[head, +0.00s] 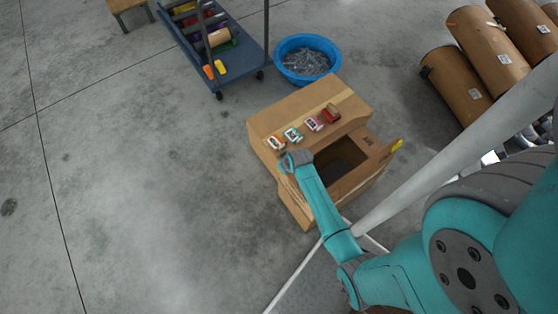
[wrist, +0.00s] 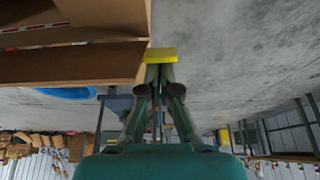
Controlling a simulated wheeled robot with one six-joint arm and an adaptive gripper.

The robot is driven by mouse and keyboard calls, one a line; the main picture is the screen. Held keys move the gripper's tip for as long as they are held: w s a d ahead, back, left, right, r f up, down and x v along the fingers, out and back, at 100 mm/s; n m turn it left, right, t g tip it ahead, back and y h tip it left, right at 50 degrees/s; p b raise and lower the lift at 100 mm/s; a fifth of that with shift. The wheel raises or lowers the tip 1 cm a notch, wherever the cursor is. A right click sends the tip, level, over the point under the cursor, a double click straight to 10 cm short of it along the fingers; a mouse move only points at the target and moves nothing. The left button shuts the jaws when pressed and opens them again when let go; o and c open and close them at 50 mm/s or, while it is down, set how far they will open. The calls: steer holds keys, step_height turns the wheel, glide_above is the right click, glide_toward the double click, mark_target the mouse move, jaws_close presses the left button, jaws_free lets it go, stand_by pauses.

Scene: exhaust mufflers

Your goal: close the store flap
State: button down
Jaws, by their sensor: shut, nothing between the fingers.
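The store is a cardboard box (head: 270,125) on the floor in the head view, with a dark opening (head: 340,165) towards me. A cardboard flap (head: 372,160) stands open at the right of the opening, with a yellow tab (head: 398,145) at its outer corner. My gripper (wrist: 160,75) is shut and empty in the wrist view. A yellow piece (wrist: 160,55) shows right at its fingertips, beside a cardboard edge (wrist: 75,62); I cannot tell whether they touch. In the head view my wrist is at the box's left front, and the fingers are hidden.
Large brown cylinders (head: 455,85) lie at the right. The floor at the left is clear.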

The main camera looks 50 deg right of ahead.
steer(key=shift+s+a+f+t+h, duration=0.2)
steer(key=shift+s+f+t, duration=0.25)
steer(key=shift+s+f, duration=0.45)
steer(key=shift+s+a+f+t+h, duration=0.1)
steer(key=shift+s+a+f+t, duration=0.15)
steer(key=shift+s+f+t, duration=0.4)
steer(key=shift+s+a+f+t+h, duration=0.1)
steer(key=shift+s+a+f+t, duration=0.2)
steer(key=shift+s+f, duration=0.75)
steer(key=shift+w+f, duration=0.1)
steer(key=shift+f, duration=0.05)
steer(key=shift+w+d, duration=0.1)
